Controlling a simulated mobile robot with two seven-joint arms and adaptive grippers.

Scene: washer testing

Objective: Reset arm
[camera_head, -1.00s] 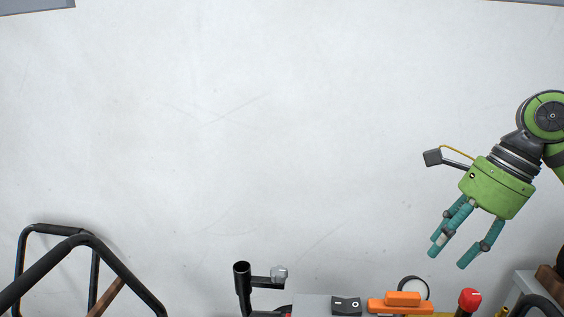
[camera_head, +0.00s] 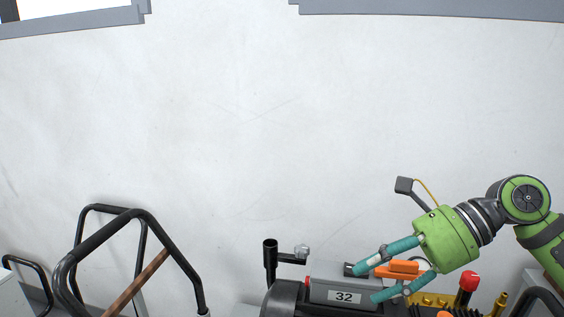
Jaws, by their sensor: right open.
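My right gripper (camera_head: 366,283) is green with teal fingers and comes in from the right on a green and black arm. Its fingers are spread and point left and slightly down, with nothing between them that I can see held. In the picture the fingers overlap the grey machine marked 32 (camera_head: 343,297) and its orange part (camera_head: 399,268); whether they touch cannot be told. My left gripper does not show.
A red knob (camera_head: 469,282) and a yellow part (camera_head: 428,299) sit right of the machine. A black post with a side arm (camera_head: 270,260) stands at its left. A black tubular frame (camera_head: 137,216) stands at lower left. The pale wall (camera_head: 230,130) behind is bare.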

